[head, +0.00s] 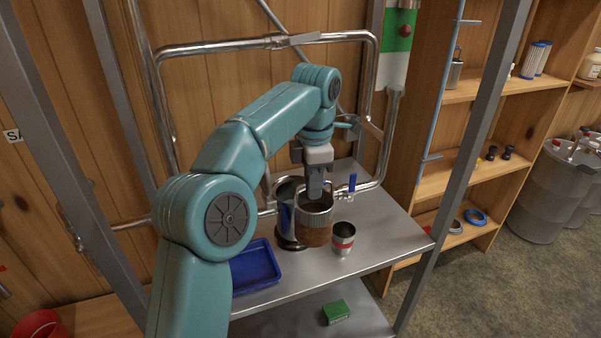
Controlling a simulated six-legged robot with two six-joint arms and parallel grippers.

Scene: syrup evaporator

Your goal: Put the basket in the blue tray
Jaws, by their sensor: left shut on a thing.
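The basket (313,235), a round vessel with a shiny metal upper band and a brown lower part, is on or just above the grey metal shelf; I cannot tell which. My left gripper (315,194) points down from above and is shut on the basket at its top, where a thin handle loop shows. The blue tray (262,284) lies flat on the shelf to the left of the basket, partly hidden behind my left arm. The visible part of the tray is empty. My right gripper is not in view.
A dark metal cylinder (284,192) stands close behind and left of the basket. A blue-handled valve (352,183) and steel pipes are behind. Grey frame posts (461,170) flank the shelf. A green box (336,312) lies below.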

